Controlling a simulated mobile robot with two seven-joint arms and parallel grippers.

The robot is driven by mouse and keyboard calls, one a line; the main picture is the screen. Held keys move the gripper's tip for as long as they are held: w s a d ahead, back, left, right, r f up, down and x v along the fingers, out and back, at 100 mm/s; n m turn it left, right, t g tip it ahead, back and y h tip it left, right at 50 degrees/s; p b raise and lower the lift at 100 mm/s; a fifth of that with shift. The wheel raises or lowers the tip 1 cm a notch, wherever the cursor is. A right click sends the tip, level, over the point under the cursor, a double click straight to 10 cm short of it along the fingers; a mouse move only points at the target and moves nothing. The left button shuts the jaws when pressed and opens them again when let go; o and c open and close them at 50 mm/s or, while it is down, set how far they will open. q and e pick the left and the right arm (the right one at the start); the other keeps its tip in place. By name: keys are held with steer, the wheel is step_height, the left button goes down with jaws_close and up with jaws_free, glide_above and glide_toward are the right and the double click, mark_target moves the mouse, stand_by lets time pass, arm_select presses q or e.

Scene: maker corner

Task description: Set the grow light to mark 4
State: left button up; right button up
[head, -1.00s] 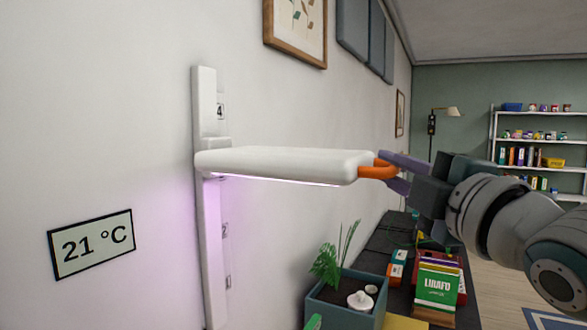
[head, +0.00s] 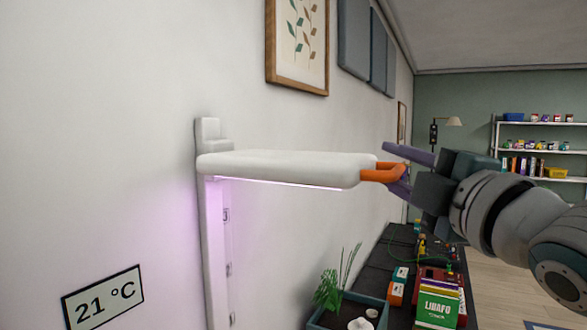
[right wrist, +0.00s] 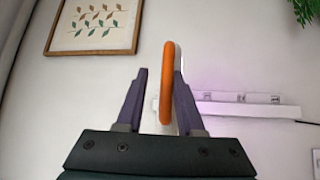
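The grow light (head: 275,168) is a white slab standing out level from a white wall rail (head: 215,255), its carriage close to the rail's top. Its underside glows pale violet. Several small mark plates show below it on the rail; mark 4 is not visible. The orange handle (head: 380,174) at the light's outer end also shows in the right wrist view (right wrist: 167,85). My right gripper (head: 393,168) is open, its purple fingers above and below the handle. In the wrist view, a gap shows on the left finger's side. My left gripper is out of view.
A dark bench (head: 400,265) below holds a planter (head: 345,307) and a green book (head: 438,308). A 21 °C sign (head: 103,298) and a framed leaf picture (head: 297,45) are on the wall. The air around the light is clear.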

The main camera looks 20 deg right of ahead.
steer(key=shift+o, duration=0.6)
steer(key=shift+f, duration=0.1)
steer(key=shift+s+f, duration=0.15)
steer(key=shift+s, duration=0.1)
steer(key=s+b, duration=0.3)
steer(key=s, duration=0.6)
steer(key=shift+s+a+f, duration=0.15)
steer(key=shift+a+f, duration=0.3)
steer(key=shift+f, duration=0.1)
